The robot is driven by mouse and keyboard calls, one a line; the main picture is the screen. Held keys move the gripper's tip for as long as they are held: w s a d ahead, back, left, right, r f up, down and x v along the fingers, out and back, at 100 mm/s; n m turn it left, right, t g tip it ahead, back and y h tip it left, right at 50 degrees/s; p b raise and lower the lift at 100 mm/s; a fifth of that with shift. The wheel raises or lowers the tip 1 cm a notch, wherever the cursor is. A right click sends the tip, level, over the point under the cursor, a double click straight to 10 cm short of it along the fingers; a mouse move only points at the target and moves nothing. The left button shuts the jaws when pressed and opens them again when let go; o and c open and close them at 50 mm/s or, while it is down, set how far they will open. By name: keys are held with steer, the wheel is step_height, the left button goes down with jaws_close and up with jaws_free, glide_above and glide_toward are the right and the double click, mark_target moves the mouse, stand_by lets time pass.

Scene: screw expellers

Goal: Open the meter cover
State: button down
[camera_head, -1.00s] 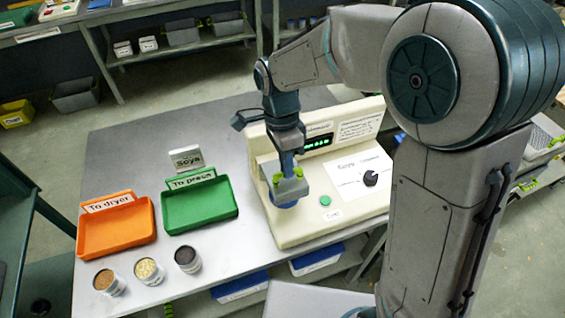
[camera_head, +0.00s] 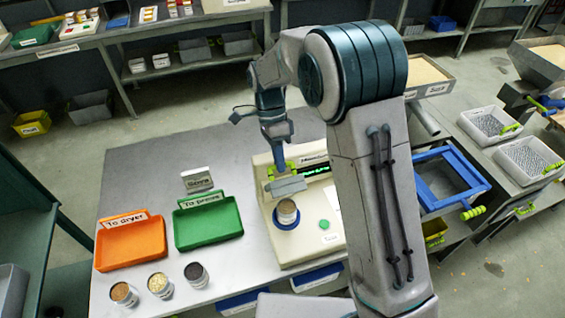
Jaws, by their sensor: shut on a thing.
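The cream moisture meter (camera_head: 300,249) stands at the right end of the grey metal table, partly hidden behind my arm. Its grey cover (camera_head: 286,188) is raised and tilted above the blue ring (camera_head: 279,222) on the meter's left side. A cup (camera_head: 287,211) stands in that ring, below the cover. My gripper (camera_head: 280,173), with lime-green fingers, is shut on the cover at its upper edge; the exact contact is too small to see. A green button (camera_head: 324,224) and a lit green display show on the meter.
An orange "To dryer" tray (camera_head: 130,262) and a green "To press" tray (camera_head: 208,241) lie left of the meter. Sample cups (camera_head: 160,285) stand along the front edge. A "Soya" sign (camera_head: 197,180) stands behind the green tray. A blue frame (camera_head: 447,178) is at the right.

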steer(key=shift+w+a+f, duration=0.35)
steer(key=shift+w+f, duration=0.25)
steer(key=shift+w, duration=0.25)
steer(key=c, duration=1.5)
jaws_free()
steer(key=shift+o, duration=0.2)
steer(key=shift+w+a, duration=0.1)
steer(key=shift+w, duration=0.05)
steer(key=shift+r, duration=0.2)
